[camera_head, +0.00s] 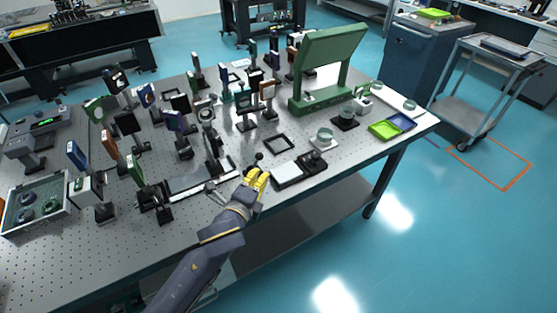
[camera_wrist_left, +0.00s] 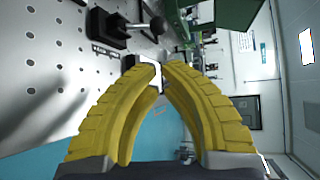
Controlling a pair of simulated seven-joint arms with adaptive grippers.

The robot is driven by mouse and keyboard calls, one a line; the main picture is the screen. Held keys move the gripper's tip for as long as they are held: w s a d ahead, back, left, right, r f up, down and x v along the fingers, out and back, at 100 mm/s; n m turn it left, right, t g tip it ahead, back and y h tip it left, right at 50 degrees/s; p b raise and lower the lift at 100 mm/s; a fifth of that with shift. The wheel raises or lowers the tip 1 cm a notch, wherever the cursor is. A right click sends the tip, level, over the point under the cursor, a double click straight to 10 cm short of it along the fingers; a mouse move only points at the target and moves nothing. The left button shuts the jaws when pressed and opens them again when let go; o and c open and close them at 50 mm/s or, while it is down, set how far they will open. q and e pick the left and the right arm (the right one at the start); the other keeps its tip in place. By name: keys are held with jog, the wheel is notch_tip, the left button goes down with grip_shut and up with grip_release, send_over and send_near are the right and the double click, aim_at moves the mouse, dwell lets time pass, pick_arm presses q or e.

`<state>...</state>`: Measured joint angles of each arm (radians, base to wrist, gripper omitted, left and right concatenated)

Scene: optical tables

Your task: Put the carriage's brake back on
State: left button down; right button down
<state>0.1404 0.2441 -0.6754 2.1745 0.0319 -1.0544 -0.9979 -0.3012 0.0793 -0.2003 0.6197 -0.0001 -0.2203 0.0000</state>
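A pale rail (camera_head: 203,179) lies along the front of the near optical table, with a carriage (camera_head: 217,165) bearing a post-mounted optic on it. A thin lever (camera_head: 214,190) shows at the rail's front side; whether it is the brake is unclear. My left gripper (camera_head: 257,171) is just right of the rail's end, low over the table's front edge. In the left wrist view its yellow fingers (camera_wrist_left: 160,66) curve together with their tips nearly meeting, nothing between them. Ahead of them a black block (camera_wrist_left: 108,27) carries a metal rod with a black ball knob (camera_wrist_left: 157,25). My right gripper is out of view.
Several post-mounted optics crowd the table left of and behind the rail. A black-and-white tray (camera_head: 288,174) and a small black base (camera_head: 314,162) sit close right of my gripper. A green frame (camera_head: 325,98) stands farther back. Open floor lies beyond the front edge.

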aim_at(257, 161)
pick_arm(q)
jog(key=shift+w+a, duration=0.1)
dwell(0.3)
jog(key=shift+x, duration=5)
jog(key=shift+a+r, duration=0.1)
jog(key=shift+a, duration=0.05)
